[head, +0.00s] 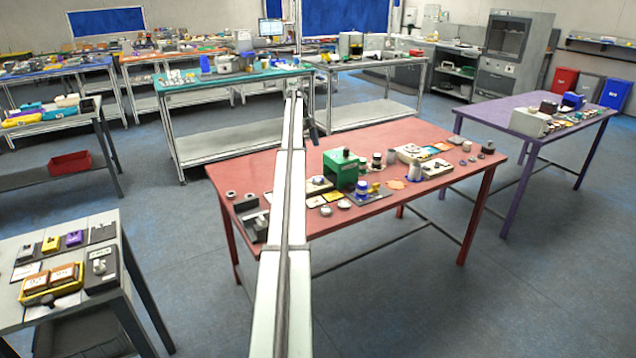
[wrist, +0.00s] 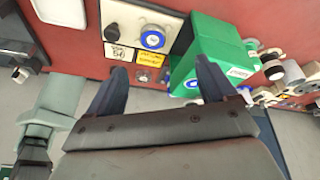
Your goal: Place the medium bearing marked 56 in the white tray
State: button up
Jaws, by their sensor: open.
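My gripper (wrist: 160,82) is open and empty above the red table, its two dark fingers wide apart in the wrist view. A white card (wrist: 118,52) with what looks like 56 on it lies between and beyond the fingertips, beside a yellow card (wrist: 149,58). A small round metal piece (wrist: 143,75) sits just below these cards; its marking is unreadable, so I cannot tell whether it is the medium bearing. A pale box-like piece (wrist: 122,18) with a blue-ringed round part lies above the cards. I cannot identify the white tray for certain.
A green box (wrist: 207,50) stands close to the right finger; it is also on the red table (head: 350,222) in the head view (head: 341,168). Several small parts crowd the table to its right. My arm crosses the head view and hides part of the table.

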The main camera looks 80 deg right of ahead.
aim_at(318, 179)
jog(key=s+a+f+m, duration=0.1)
jog(key=f, duration=0.3)
jog(key=s+a+f+m, duration=0.1)
jog(key=s+f, duration=0.1)
jog(key=f, duration=0.2)
jog(key=s+a+f+m, duration=0.1)
jog(key=a+f, duration=0.1)
jog(key=f, duration=0.2)
jog(key=shift+s+f, duration=0.25)
dwell(0.3)
jog(key=c, duration=1.3)
jog(key=shift+c, duration=0.2)
jog(key=shift+r, duration=0.15)
